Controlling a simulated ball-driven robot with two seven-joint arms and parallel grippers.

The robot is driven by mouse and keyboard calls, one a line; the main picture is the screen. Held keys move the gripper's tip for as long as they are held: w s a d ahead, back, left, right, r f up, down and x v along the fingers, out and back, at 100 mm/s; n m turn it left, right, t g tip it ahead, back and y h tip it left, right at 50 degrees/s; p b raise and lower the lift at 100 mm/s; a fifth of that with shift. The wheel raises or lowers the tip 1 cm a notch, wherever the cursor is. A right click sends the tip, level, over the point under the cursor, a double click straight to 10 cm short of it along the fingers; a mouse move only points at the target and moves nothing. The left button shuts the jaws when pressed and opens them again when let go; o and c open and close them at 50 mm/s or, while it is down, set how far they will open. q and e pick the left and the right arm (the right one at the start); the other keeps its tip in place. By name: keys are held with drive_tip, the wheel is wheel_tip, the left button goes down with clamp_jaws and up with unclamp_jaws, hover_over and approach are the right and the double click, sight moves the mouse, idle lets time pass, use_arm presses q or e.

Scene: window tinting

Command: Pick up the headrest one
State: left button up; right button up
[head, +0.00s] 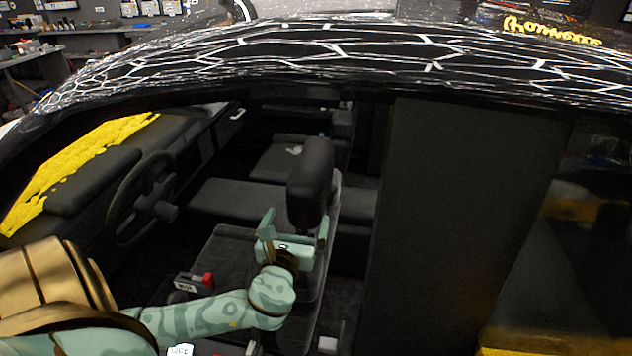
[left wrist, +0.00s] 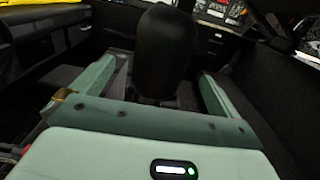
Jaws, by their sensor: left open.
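The headrest (head: 311,168) is a dark, rounded block standing upright on top of the near front seat inside the car. My left gripper (head: 294,222) is pale green and open, just below and in front of the headrest in the head view. In the left wrist view the headrest (left wrist: 165,55) stands between and beyond the two spread fingers (left wrist: 158,88). A gap shows on each side, so the fingers do not appear closed on it. The lower end of the headrest is partly hidden by the gripper. My right gripper is not in view.
My left arm reaches through the car's side opening under the patterned roof (head: 330,50). A steering wheel (head: 143,198) is to the left. A dark pillar panel (head: 465,200) closes off the right. A red-topped item (head: 208,279) sits below the gripper, near my forearm.

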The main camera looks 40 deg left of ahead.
sight(300, 211)
use_arm(q)
drive_tip(key=x, duration=0.3)
drive_tip(key=shift+w, duration=0.1)
drive_tip(key=x, duration=0.1)
drive_tip(key=b+x, duration=0.1)
drive_tip(key=x, duration=0.1)
drive_tip(key=f+x, duration=0.1)
drive_tip(key=x, duration=0.1)
drive_tip(key=shift+w+d+b, duration=0.1)
drive_tip(key=shift+w+b, duration=0.05)
drive_tip(key=shift+b, duration=0.15)
drive_tip(key=shift+r, duration=0.1)
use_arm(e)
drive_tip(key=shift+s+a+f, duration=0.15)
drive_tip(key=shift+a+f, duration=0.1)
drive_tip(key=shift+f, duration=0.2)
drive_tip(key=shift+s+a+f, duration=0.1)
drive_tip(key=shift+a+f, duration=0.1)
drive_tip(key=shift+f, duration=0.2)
use_arm(q)
drive_tip(key=c, duration=1.3)
drive_tip(key=shift+c, duration=0.5)
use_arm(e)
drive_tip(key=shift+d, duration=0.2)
use_arm(q)
drive_tip(key=shift+r, duration=0.1)
